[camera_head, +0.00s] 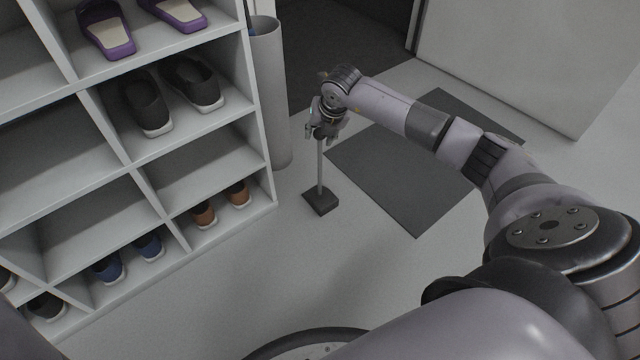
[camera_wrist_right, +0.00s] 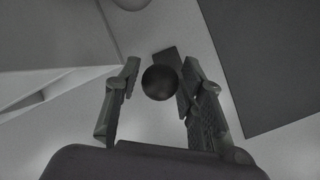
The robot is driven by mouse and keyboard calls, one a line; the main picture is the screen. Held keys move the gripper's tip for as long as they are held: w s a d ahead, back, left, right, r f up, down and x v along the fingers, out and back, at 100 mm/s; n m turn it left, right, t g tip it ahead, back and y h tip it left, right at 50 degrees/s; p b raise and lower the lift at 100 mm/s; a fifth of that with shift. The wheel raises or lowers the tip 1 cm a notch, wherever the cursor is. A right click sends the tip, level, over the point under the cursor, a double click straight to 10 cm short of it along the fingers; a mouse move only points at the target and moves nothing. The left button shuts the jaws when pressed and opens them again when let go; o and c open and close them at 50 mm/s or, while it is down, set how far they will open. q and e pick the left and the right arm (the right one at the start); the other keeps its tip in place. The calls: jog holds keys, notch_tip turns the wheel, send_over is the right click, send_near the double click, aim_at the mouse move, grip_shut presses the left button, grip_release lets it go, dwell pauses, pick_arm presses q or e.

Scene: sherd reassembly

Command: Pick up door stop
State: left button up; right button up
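The door stop has a dark block base (camera_head: 321,201) on the floor and a thin grey rod (camera_head: 320,166) standing upright from it. In the right wrist view its round dark knob (camera_wrist_right: 160,83) lies between the fingers, and part of the base (camera_wrist_right: 165,56) shows beyond it. My right gripper (camera_head: 323,132) is at the top of the rod, pointing down. In the wrist view this gripper (camera_wrist_right: 159,76) is open, with a gap beside the knob on the left; whether the right finger touches it I cannot tell. My left gripper is not in view.
A white shelf unit (camera_head: 268,187) with several shoes stands at the left. A grey cylindrical bin (camera_head: 268,100) is beside it, near the gripper. A dark mat (camera_head: 400,185) lies right of the door stop. A white panel (camera_head: 520,50) stands behind. Floor in front is clear.

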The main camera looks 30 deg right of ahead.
grip_shut()
dwell(0.6)
jog(key=shift+r, duration=0.1)
